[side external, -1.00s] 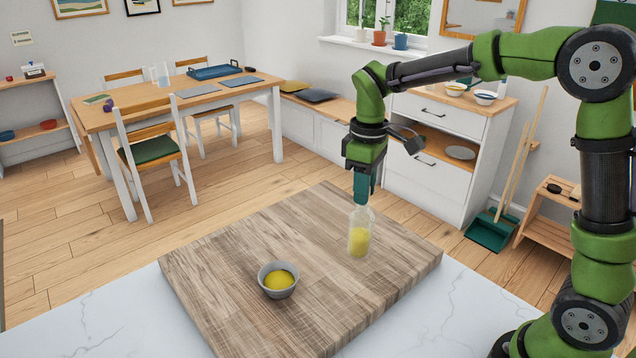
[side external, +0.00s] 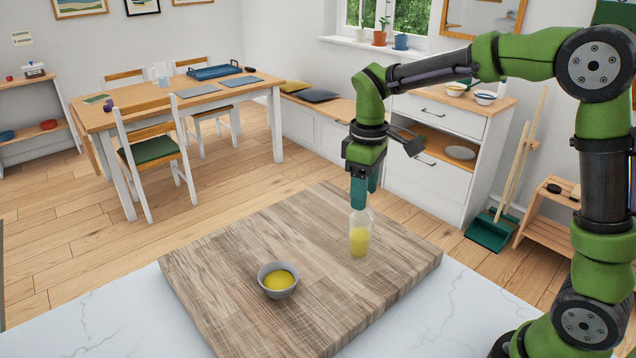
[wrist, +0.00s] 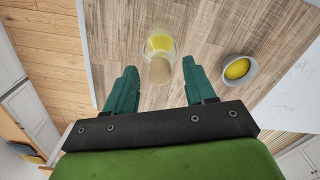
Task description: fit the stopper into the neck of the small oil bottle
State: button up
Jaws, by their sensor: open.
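The small oil bottle (side external: 359,238) is clear with yellow oil in it and stands upright on the wooden board. It also shows in the wrist view (wrist: 158,42). The stopper (wrist: 160,70) is a tan, cork-like piece at the bottle's neck, between my fingers in the wrist view; how deep it sits cannot be told. In the side view the fingers hide it. My gripper (side external: 363,197) points down directly over the bottle. In the wrist view my gripper (wrist: 156,85) is open, with a gap on both sides of the stopper.
A small grey bowl (side external: 278,280) of yellow liquid sits on the wooden board (side external: 225,270), left of the bottle. The rest of the board is clear. The board lies on a white marble counter (side external: 110,325).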

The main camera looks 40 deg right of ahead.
notch_tip(320, 180, up, 16)
jog(key=shift+r, duration=0.15)
dwell(0.4)
jog(key=s+a+f+m+t+y, duration=0.1)
jog(key=s+f+m+t, duration=0.2)
jog(key=s, duration=0.5)
jog(key=s+a+f+m+t+y, duration=0.1)
jog(key=s+f+m+t, duration=0.3)
jog(key=s+f, duration=0.3)
jog(key=shift+s+m, duration=0.7)
jog(key=shift+s, duration=0.1)
jog(key=shift+f, duration=0.1)
